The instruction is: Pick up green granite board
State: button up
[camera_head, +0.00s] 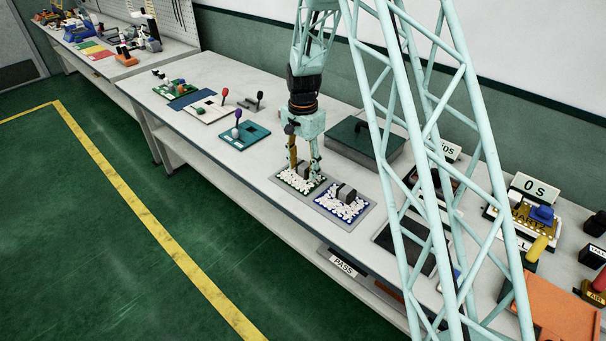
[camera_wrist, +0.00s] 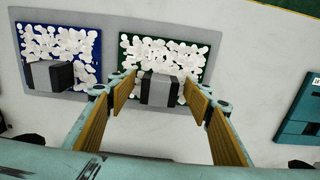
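The green granite board (camera_head: 299,180) lies on the table in a grey tray. It is covered with white granules and has a grey and black block on top. In the wrist view the green board (camera_wrist: 126,44) is at the centre top, with its block (camera_wrist: 161,90) between my fingers. My gripper (camera_head: 303,171) is over this board, pointing down. In the wrist view my gripper (camera_wrist: 155,94) is open, its fingers on either side of the block with gaps. I cannot tell how far the fingertips are above the board.
A dark green lidded box (camera_head: 364,143) stands behind. A teal plate with a purple-topped handle (camera_head: 237,132) is to the left.

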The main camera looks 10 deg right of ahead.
aim_at(303, 167)
jog(key=c, duration=0.9)
jog(key=shift+c, duration=0.2)
jog(key=shift+r, duration=0.15)
jog(key=shift+r+p, duration=0.9)
jog(key=shift+r, duration=3.95)
